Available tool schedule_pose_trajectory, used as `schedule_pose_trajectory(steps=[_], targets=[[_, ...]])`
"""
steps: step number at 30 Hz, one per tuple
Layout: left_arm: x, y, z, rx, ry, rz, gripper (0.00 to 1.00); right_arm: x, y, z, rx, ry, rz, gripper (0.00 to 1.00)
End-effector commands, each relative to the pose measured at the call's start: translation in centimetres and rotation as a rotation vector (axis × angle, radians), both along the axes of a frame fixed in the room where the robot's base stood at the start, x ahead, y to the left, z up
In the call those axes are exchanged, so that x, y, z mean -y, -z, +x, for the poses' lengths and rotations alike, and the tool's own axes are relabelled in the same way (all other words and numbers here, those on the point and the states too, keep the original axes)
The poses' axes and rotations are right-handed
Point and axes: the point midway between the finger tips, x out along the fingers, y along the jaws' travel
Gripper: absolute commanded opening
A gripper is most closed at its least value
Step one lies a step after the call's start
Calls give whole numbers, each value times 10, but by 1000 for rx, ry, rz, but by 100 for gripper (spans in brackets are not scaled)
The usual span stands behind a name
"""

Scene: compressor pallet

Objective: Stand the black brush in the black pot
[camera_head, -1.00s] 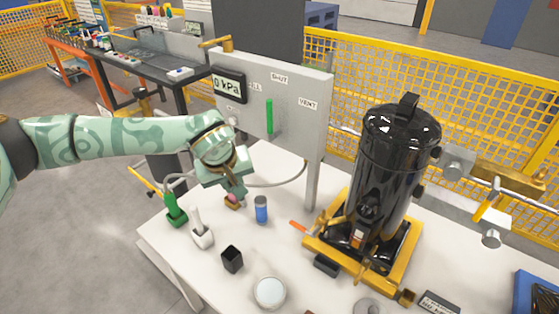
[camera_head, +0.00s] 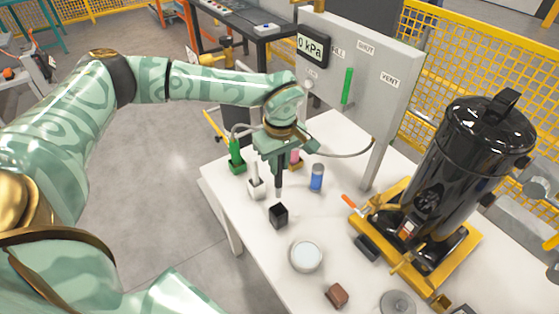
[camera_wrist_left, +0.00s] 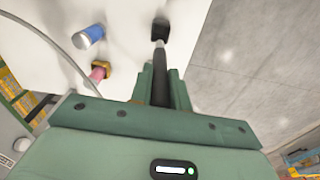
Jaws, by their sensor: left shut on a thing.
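My left gripper (camera_head: 279,162) is shut on the black brush (camera_head: 279,178), which hangs down nearly upright below the jaws. The small square black pot (camera_head: 279,217) stands on the white table just below the brush in the head view. In the left wrist view the brush (camera_wrist_left: 160,78) runs away from the jaws (camera_wrist_left: 161,90) toward the black pot (camera_wrist_left: 160,29). The brush's far end overlaps the pot's near edge there. The head view suggests a small gap above the pot. My right gripper is not in view.
A white brush in a white pot (camera_head: 257,189) and a green one in a green pot (camera_head: 237,167) stand left of the black pot. A blue cylinder (camera_head: 317,178), a pink item (camera_head: 295,159) and a round dish (camera_head: 306,256) are nearby. The black compressor (camera_head: 472,170) stands right.

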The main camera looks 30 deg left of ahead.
Motion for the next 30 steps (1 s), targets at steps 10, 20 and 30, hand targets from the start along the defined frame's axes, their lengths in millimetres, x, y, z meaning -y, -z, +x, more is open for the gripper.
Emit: schedule_pose_trajectory(steps=[10, 20, 30], targets=[[0, 27, 0, -1, -2, 2, 0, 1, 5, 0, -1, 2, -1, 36], [1, 59, 0, -1, 0, 1, 0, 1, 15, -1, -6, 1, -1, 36], [0, 92, 0, 0, -1, 2, 0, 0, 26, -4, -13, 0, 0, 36]])
